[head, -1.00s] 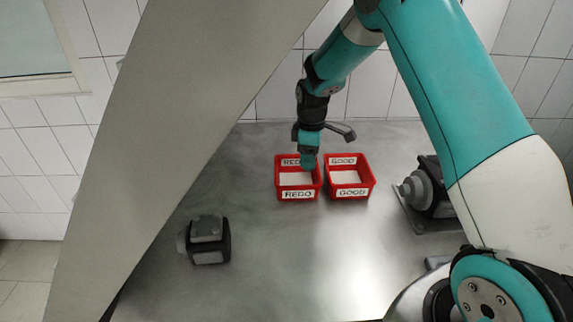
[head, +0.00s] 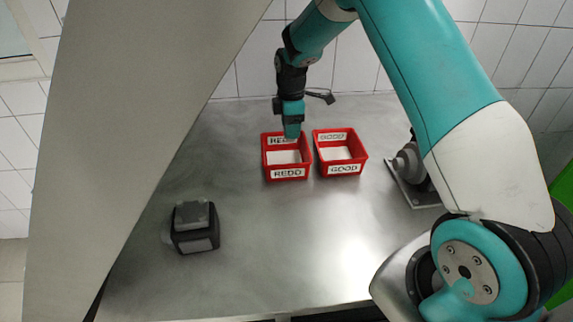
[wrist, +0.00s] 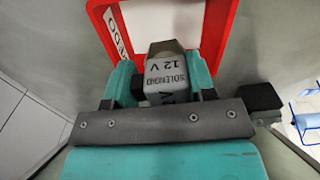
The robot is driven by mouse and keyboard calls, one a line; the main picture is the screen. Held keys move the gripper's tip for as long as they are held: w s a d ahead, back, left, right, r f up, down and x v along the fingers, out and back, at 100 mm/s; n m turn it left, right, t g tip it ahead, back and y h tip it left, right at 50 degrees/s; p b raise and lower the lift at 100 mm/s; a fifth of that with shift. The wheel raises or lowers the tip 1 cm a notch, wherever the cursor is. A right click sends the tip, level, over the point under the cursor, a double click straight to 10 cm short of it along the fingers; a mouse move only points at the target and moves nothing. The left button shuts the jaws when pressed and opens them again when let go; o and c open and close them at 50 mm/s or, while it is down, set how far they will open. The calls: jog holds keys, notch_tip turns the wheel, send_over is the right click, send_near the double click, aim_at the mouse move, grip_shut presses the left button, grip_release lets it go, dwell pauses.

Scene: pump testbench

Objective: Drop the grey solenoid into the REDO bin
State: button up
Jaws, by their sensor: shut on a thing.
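The grey solenoid (wrist: 166,75), marked "SOLENOID 12 V", sits between the two teal fingers of my gripper (wrist: 160,78) in the wrist view. My gripper is shut on it. In the head view my gripper (head: 292,132) points down over the back part of the red REDO bin (head: 287,173), and the solenoid cannot be made out there. The wrist view shows a red bin (wrist: 225,20) with a "REDO" label just beyond the solenoid. The visible part of the bin's floor is white and bare. I cannot tell the exact height above the rim.
The red GOOD bin (head: 343,169) stands close to the right of the REDO bin. A dark pump unit (head: 195,228) stands at the front left of the metal table (head: 270,245). Another pump on a plate (head: 410,165) is at the right. The table's middle front is clear.

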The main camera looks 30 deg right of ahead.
jog(key=shift+f, duration=0.1)
jog(key=o, duration=1.2)
notch_tip(320, 180, up, 17)
jog(key=b, duration=0.3)
jog(key=shift+r, duration=0.2)
